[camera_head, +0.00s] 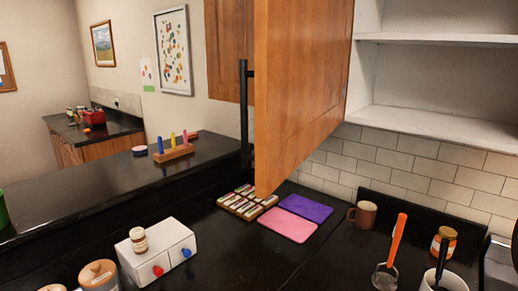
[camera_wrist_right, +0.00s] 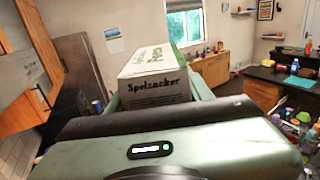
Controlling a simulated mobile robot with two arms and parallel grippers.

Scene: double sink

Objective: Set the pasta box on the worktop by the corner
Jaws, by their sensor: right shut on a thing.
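The pasta box (camera_wrist_right: 155,88), pale with a green picture on top and dark lettering on its front, shows in the right wrist view. My right gripper (camera_wrist_right: 157,92) is shut on it, with a greenish finger on each side. The box's lower part is hidden behind the gripper body. The black worktop (camera_head: 240,255) runs along the tiled wall in the head view and meets a raised black ledge (camera_head: 85,190) at the left. Neither gripper nor the box shows in the head view.
An open wooden cabinet door (camera_head: 300,90) hangs over the worktop beside white shelves (camera_head: 430,122). A spice rack (camera_head: 247,202), purple mat (camera_head: 305,208), pink mat (camera_head: 288,226), mug (camera_head: 363,214), orange-handled utensil (camera_head: 398,240) and small drawer box (camera_head: 158,250) stand below. Bare worktop lies in front of the mats.

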